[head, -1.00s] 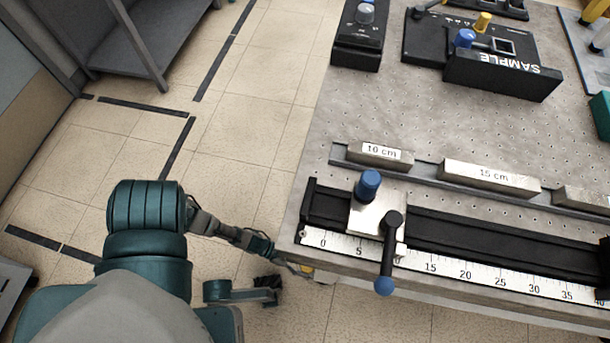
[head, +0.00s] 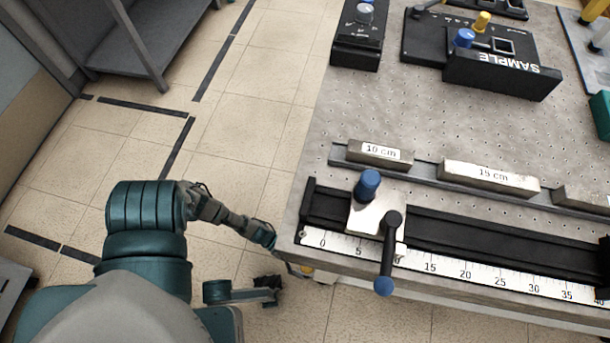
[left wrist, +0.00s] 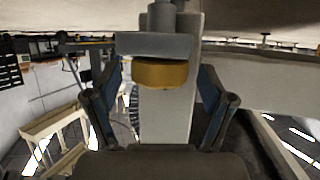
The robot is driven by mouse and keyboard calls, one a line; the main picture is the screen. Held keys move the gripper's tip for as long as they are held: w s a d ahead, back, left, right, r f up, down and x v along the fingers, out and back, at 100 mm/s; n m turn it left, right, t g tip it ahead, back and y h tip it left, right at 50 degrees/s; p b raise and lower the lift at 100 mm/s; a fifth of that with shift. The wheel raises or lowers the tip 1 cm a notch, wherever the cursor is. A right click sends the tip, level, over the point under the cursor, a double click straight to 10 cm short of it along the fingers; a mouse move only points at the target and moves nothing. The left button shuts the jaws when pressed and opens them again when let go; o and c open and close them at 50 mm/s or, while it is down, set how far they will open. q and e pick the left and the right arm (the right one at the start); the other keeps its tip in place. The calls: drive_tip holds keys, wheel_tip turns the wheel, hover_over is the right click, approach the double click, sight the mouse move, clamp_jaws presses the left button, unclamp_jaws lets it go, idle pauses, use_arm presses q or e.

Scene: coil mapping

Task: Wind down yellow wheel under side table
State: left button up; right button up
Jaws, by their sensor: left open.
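The yellow wheel (left wrist: 161,74) shows in the left wrist view under a grey bracket (left wrist: 158,44) on the underside of the table. My left gripper (left wrist: 160,95) is open, with one finger to each side of the wheel. Gaps show between the fingers and the wheel. In the head view a small bit of yellow (head: 306,269) shows at the side table's (head: 330,120) near left corner; the rest of the wheel is hidden below the tabletop. My left arm reaches to that corner, and its gripper is mostly hidden there. My right gripper is not seen.
On the tabletop are a ruler rail with a blue-knobbed slider (head: 375,205), labelled blocks (head: 489,177) and a black SAMPLE holder (head: 503,75). A light table leg (left wrist: 167,120) stands behind the wheel.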

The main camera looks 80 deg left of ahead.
use_arm(q)
drive_tip(key=v, duration=1.2)
drive_tip(key=shift+a+f, duration=0.1)
drive_tip(key=shift+f, duration=0.05)
drive_tip(key=shift+w, duration=0.1)
